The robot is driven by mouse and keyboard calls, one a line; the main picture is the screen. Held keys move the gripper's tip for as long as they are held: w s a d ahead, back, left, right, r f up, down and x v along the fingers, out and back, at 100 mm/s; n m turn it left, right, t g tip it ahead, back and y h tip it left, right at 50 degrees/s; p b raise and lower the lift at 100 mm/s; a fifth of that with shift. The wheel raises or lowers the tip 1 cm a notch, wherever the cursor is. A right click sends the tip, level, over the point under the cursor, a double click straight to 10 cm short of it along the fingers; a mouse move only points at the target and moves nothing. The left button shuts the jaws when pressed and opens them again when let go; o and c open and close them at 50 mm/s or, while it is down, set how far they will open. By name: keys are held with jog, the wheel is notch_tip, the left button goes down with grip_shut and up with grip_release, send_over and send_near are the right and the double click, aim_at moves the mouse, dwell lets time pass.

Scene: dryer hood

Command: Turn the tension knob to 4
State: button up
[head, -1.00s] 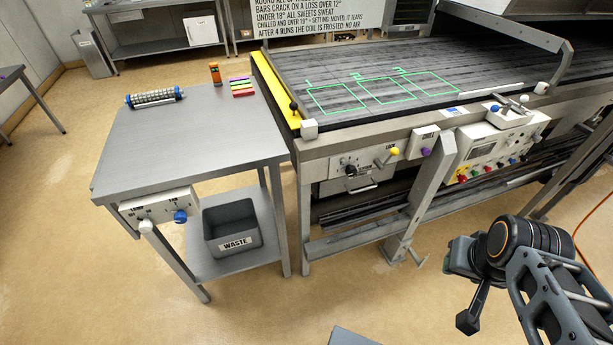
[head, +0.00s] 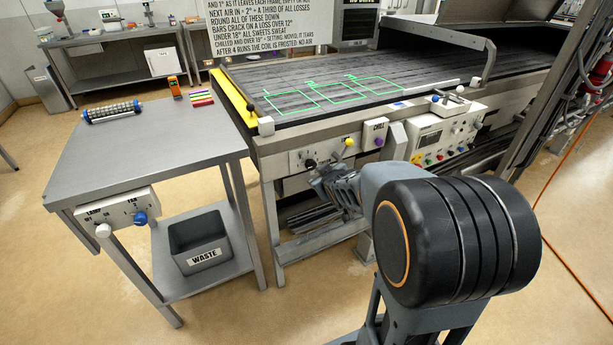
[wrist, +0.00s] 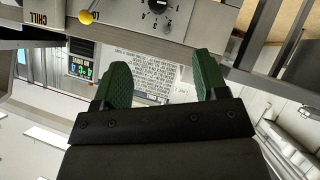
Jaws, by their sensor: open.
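A black round knob (head: 310,163) sits on the white panel (head: 297,160) at the conveyor's front left corner. In the wrist view the knob (wrist: 158,4) is at the top edge, partly cut off, with dial numbers around it. Its label and pointer setting cannot be read clearly. My gripper (wrist: 160,78) has two green fingers spread apart with nothing between them. The knob is beyond the fingertips, apart from them. In the head view my own arm hides most of the gripper, which is near the panel.
A yellow-ball lever (head: 348,142) stands just right of the knob; it also shows in the wrist view (wrist: 86,17). A purple knob (head: 379,142) and a control box (head: 432,140) are further right. A steel table (head: 150,150) with a blue knob (head: 140,218) is at left.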

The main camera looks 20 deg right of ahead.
jog(key=w+d+f+n+t+y+b, duration=0.1)
jog(key=w+d+f+n+t+b, duration=0.15)
jog(key=w+f, duration=0.3)
jog(key=n+t+y+b, duration=0.2)
jog(key=n+t+y, duration=0.1)
jog(key=t, duration=0.1)
send_near(312, 166)
jog(key=w, duration=0.3)
jog(key=w+a, duration=0.1)
jog(key=w, duration=0.6)
jog(key=shift+w+a, duration=0.15)
jog(key=shift+w, duration=0.25)
jog(key=shift+c, duration=0.2)
jog(key=c, duration=0.9)
